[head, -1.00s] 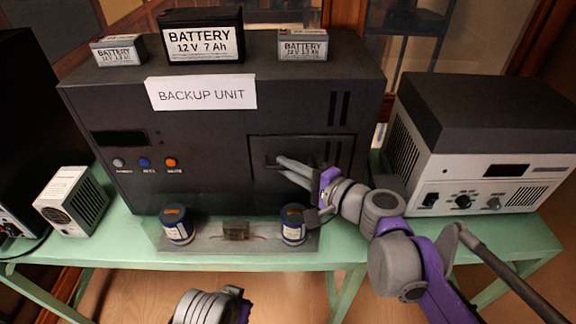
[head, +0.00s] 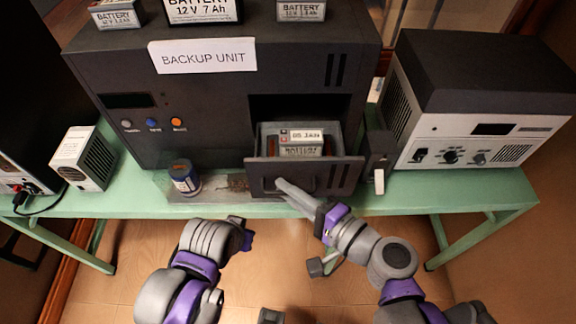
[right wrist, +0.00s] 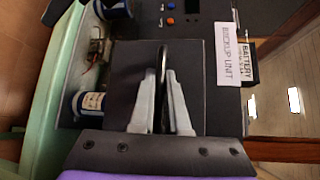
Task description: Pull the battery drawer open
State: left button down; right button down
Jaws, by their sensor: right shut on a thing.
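The battery drawer (head: 305,177) of the dark backup unit (head: 205,85) stands pulled out, its front panel well ahead of the unit's face. Inside it a grey battery with a white label (head: 300,143) shows. My right gripper (head: 283,187) is shut on the drawer's handle. In the right wrist view the gripper's two pale fingers (right wrist: 162,100) lie either side of the dark handle (right wrist: 162,58). My left gripper (head: 243,232) is low in the head view, apart from the unit; its fingers do not show clearly.
A second can (right wrist: 90,102) shows in the right wrist view. A grey power supply (head: 475,110) stands at right, a small vented box (head: 85,158) at left.

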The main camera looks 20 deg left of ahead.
jog(key=shift+s+d, duration=0.15)
jog(key=shift+s, duration=0.3)
jog(key=c, duration=1.2)
grip_release()
jog(key=shift+p+v, duration=1)
jog(key=shift+v, duration=4.4)
